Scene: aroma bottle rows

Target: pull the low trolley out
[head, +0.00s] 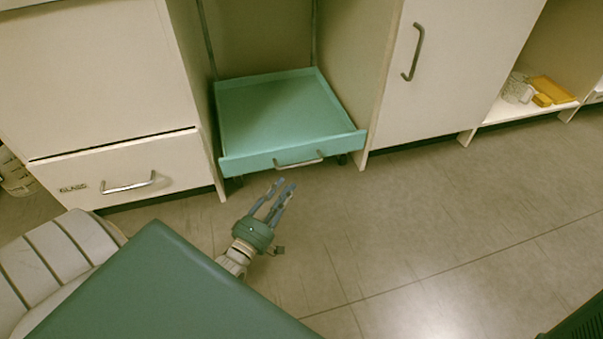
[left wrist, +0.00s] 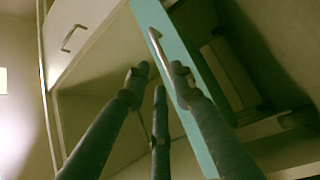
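The low trolley (head: 275,110) is a flat teal tray on castors, standing in an open bay between cabinets. Its front panel is about level with the cabinet fronts and carries a metal bar handle (head: 299,162). My left gripper (head: 279,186) is in front of the panel, a little below and left of the handle, with its fingers apart and nothing between them. In the left wrist view the fingers (left wrist: 157,78) spread near the trolley's teal front (left wrist: 172,60) and its handle (left wrist: 160,53); I cannot tell whether they touch. My right gripper is not in view.
A cabinet with a handled drawer (head: 126,172) stands left of the bay. A white door (head: 440,65) is on the right. An open shelf (head: 525,110) farther right holds small items. The tiled floor (head: 430,220) in front is clear.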

